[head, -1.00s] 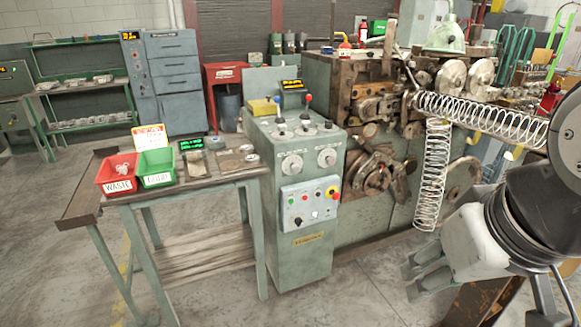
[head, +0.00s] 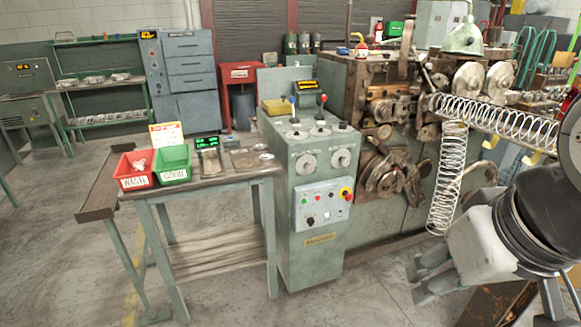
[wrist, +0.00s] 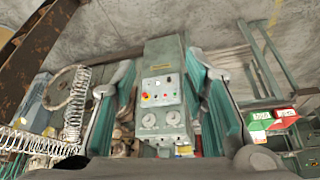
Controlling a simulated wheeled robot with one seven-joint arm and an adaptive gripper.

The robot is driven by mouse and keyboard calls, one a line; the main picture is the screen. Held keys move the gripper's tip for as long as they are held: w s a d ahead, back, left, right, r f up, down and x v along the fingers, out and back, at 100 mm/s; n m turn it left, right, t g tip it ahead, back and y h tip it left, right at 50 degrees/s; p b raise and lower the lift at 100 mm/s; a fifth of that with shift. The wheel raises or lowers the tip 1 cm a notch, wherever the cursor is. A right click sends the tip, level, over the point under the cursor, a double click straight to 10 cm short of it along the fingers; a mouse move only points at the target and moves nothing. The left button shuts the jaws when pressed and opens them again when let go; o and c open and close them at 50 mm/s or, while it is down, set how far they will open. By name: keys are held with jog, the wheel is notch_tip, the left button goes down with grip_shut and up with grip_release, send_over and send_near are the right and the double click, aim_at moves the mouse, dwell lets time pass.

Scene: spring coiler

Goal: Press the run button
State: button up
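The green-grey control cabinet (head: 318,262) stands in the middle of the head view. Its light front panel (head: 323,205) carries a green button (head: 304,201), a white button (head: 327,214), a black knob (head: 310,221) and a red stop knob on yellow (head: 346,193). Button labels are too small to read. My gripper (head: 416,279) is low at the right, apart from the cabinet. In the wrist view the panel (wrist: 161,91) appears upside down between my spread, empty gripper fingers (wrist: 160,68).
A bench (head: 210,182) with a red bin (head: 134,181) and a green bin (head: 173,176) adjoins the cabinet at left. The coiler machine (head: 395,130) stands right, with a hanging spring (head: 447,180) near my arm. Floor in front of the cabinet is clear.

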grip_shut()
dwell(1.2)
